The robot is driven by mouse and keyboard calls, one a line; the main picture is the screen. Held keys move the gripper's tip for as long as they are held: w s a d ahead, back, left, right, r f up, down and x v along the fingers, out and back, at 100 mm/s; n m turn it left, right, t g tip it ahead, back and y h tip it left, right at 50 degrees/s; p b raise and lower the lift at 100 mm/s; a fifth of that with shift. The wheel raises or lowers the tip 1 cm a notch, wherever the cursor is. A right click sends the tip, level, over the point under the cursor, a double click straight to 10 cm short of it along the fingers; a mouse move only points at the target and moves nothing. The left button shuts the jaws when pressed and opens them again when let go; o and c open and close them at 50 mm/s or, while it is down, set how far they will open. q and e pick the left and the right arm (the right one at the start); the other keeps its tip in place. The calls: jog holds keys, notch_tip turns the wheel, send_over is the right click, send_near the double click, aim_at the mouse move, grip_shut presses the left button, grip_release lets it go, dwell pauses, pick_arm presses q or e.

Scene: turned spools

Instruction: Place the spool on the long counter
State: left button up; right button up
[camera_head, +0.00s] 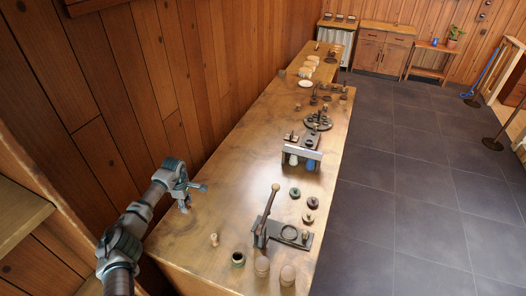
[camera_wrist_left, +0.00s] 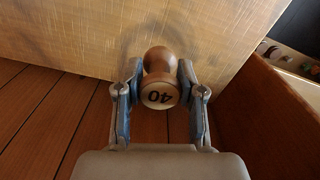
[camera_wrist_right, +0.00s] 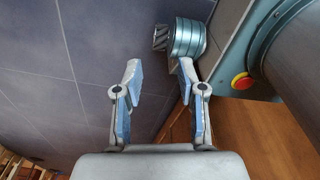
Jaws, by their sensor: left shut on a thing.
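My left gripper (camera_head: 187,197) is over the near left part of the long counter (camera_head: 235,170), close to the wood wall. In the left wrist view, the left gripper (camera_wrist_left: 158,98) is shut on a turned wooden spool (camera_wrist_left: 159,62). In the head view the spool cannot be made out. My right gripper (camera_wrist_right: 154,88) is open and empty, with grey floor tiles beyond it.
A rack (camera_head: 302,153) stands farther back. The counter top right of my left gripper is bare.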

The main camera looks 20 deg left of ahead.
pick_arm(q)
jog(key=shift+w+d, duration=0.1)
jog(key=shift+d, duration=0.1)
jog(key=shift+s+d+f+b, duration=0.1)
jog(key=shift+s+f+b, duration=0.2)
jog(key=shift+b, duration=0.1)
notch_tip(320, 180, down, 3)
jog(key=shift+s+f+b, duration=0.15)
jog(key=shift+b, duration=0.9)
jog(key=f+b, duration=0.1)
jog(key=f, duration=0.1)
jog(key=f+b, duration=0.1)
jog(key=f, duration=0.1)
jog(key=f+b, duration=0.1)
jog(key=f, duration=0.1)
jog(key=shift+w+a, duration=0.2)
jog(key=shift+a, duration=0.2)
jog(key=shift+d+r, duration=0.1)
jog(key=shift+d, duration=0.1)
jog(key=o, duration=1)
jog(key=shift+c, duration=0.2)
jog(key=shift+a+f, duration=0.15)
jog(key=shift+f, duration=0.05)
pick_arm(e)
notch_tip(320, 180, down, 6)
jog(key=s+d, duration=0.1)
jog(key=shift+s+d+f, duration=0.2)
jog(key=shift+d, duration=0.2)
